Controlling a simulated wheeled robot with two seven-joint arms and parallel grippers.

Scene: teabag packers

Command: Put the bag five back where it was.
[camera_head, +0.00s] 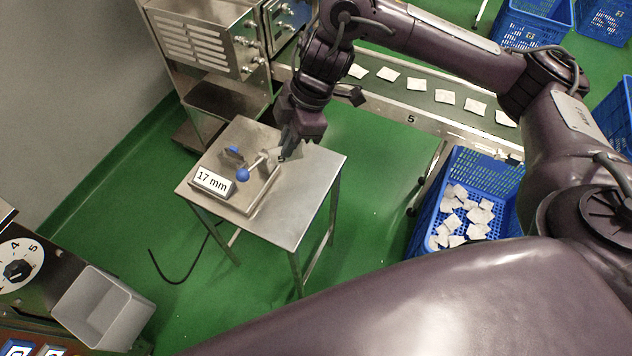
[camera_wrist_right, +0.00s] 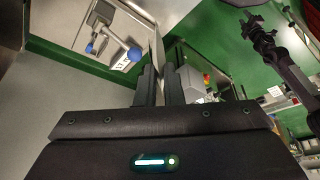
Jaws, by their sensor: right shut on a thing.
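My right gripper (camera_head: 288,150) is over the small metal table, beside the measuring device (camera_head: 240,165) with blue knobs and a "17 mm" display (camera_head: 212,182). It is shut on a thin, pale flat bag (camera_head: 292,153), held on edge between the fingertips. In the right wrist view the bag (camera_wrist_right: 157,48) shows as a narrow strip above the fingers (camera_wrist_right: 158,80). No number can be read on it. A dark arm end (camera_wrist_right: 258,32), apparently my left gripper, shows at the upper right of that view. Its jaws are unclear.
A conveyor (camera_head: 425,103) carries a row of spaced white bags, with a "5" on its near side (camera_head: 411,118). A blue crate (camera_head: 428,205) with loose bags stands before it. A grey bin (camera_head: 105,308) is at lower left. Green floor lies between.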

